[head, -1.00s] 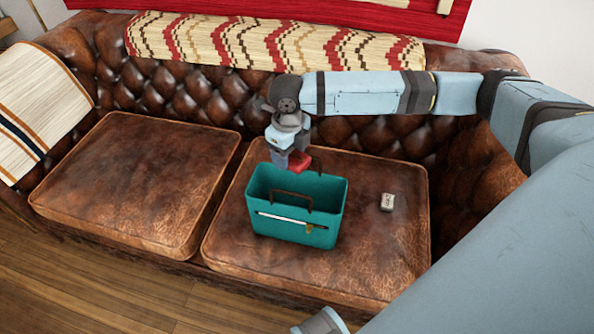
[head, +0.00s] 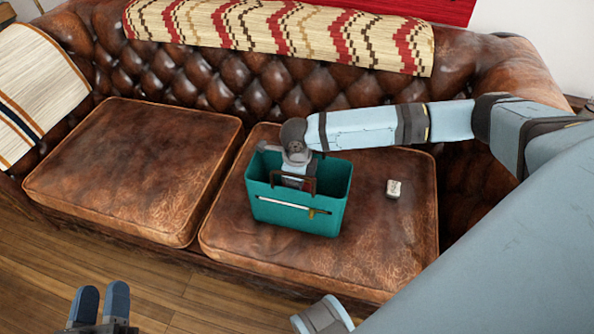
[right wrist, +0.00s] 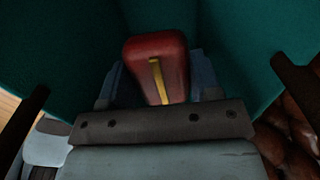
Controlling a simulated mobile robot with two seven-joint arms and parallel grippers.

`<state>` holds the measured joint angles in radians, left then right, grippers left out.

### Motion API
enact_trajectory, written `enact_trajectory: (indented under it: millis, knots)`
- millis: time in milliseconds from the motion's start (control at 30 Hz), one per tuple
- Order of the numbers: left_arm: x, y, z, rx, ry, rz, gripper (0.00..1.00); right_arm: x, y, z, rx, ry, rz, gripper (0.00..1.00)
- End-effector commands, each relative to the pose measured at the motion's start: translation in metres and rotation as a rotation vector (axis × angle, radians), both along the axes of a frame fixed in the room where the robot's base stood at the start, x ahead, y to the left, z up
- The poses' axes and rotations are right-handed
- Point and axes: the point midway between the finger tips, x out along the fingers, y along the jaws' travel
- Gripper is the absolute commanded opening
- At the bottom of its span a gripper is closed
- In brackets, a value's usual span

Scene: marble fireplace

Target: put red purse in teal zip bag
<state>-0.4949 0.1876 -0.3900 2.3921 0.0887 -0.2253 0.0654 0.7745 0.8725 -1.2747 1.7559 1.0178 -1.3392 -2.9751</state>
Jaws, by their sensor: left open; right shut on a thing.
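The teal zip bag (head: 268,212) stands upright and open on the right sofa cushion, its brown handles raised. My right gripper reaches down into the bag from above, and its fingers are hidden by the bag's front wall in the head view. In the right wrist view, my right gripper (right wrist: 155,85) is shut on the red purse (right wrist: 150,58), which has a yellow zip strip. Teal bag walls surround the purse there. My left gripper (head: 102,302) is open and empty at the bottom left of the head view, over the floor and away from the bag.
A small pale box (head: 394,188) lies on the right cushion (head: 360,255), right of the bag. The left cushion (head: 130,170) is bare. A patterned throw (head: 280,35) lies over the sofa back, and a striped one (head: 40,90) over the left arm.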

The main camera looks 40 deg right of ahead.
Motion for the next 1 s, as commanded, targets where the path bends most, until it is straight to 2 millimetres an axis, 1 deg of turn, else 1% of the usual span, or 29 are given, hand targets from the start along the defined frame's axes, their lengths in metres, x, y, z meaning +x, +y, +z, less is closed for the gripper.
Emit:
enact_trajectory:
  millis: [33,100,233,300,467,567,700,733,1000]
  knots:
    - [-0.001,-0.003,0.003,-0.024,-0.037,-0.010,0.43,-0.001,0.001,-0.020,-0.001,0.002,0.000,0.33]
    - [-0.003,-0.006,0.014,-0.056,-0.085,-0.021,0.43,0.000,0.001,-0.037,-0.001,0.001,0.000,0.33]
    - [-0.003,-0.009,0.015,-0.071,-0.097,-0.035,0.43,0.000,0.000,-0.061,0.000,0.001,0.000,0.33]
    - [-0.003,-0.009,0.013,-0.068,-0.086,-0.039,0.43,0.000,0.001,-0.068,0.000,0.000,0.001,0.33]
    - [-0.002,-0.010,0.008,-0.061,-0.066,-0.043,0.43,0.000,0.000,-0.076,0.000,0.000,0.001,0.33]
    - [-0.002,-0.010,0.000,-0.052,-0.050,-0.048,0.43,0.000,0.000,-0.089,-0.001,0.001,0.001,0.33]
    - [-0.001,-0.011,-0.013,-0.033,-0.013,-0.058,0.43,0.000,0.000,-0.111,0.000,0.001,0.000,0.33]
    - [0.000,-0.011,-0.014,-0.030,-0.008,-0.060,0.43,0.000,0.000,-0.113,0.000,0.001,0.000,0.33]
    - [-0.001,-0.011,-0.013,-0.028,-0.001,-0.062,0.43,0.000,0.000,-0.114,0.000,0.000,0.000,0.33]
